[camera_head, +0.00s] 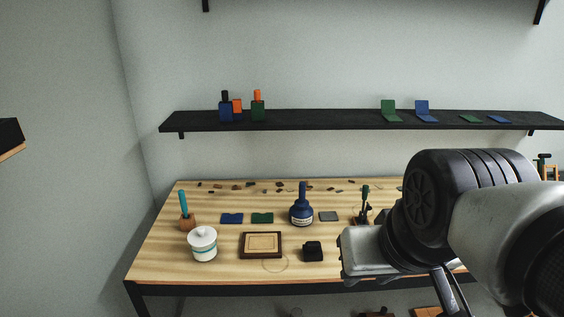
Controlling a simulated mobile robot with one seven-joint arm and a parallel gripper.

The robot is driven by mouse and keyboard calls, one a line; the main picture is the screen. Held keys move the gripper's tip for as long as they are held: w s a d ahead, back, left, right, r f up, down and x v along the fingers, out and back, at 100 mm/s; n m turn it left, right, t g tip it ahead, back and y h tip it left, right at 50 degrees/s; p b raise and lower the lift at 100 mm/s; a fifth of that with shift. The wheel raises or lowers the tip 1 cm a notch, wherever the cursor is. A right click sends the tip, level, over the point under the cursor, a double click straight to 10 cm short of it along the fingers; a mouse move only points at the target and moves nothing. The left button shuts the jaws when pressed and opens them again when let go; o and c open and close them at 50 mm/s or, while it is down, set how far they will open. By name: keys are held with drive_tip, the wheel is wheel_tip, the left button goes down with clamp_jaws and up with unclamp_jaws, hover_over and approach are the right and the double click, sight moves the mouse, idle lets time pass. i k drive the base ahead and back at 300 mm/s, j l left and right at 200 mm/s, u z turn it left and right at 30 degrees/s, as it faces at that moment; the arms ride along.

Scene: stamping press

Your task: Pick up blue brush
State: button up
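A thin blue-teal handle (183,203), which looks like the blue brush, stands upright in a small wooden block (187,223) at the left of the wooden table. Its lower end is hidden in the block. My gripper (364,252) is at the right, in front of the table, well away from the brush. Its fingers cannot be made out clearly, so whether it is open or shut does not show.
A white lidded jar (202,244) stands just in front of the brush block. A black shelf (320,119) hangs above.

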sight(301, 203)
drive_tip(key=i+j, duration=0.1)
drive_tip(key=i, duration=0.8)
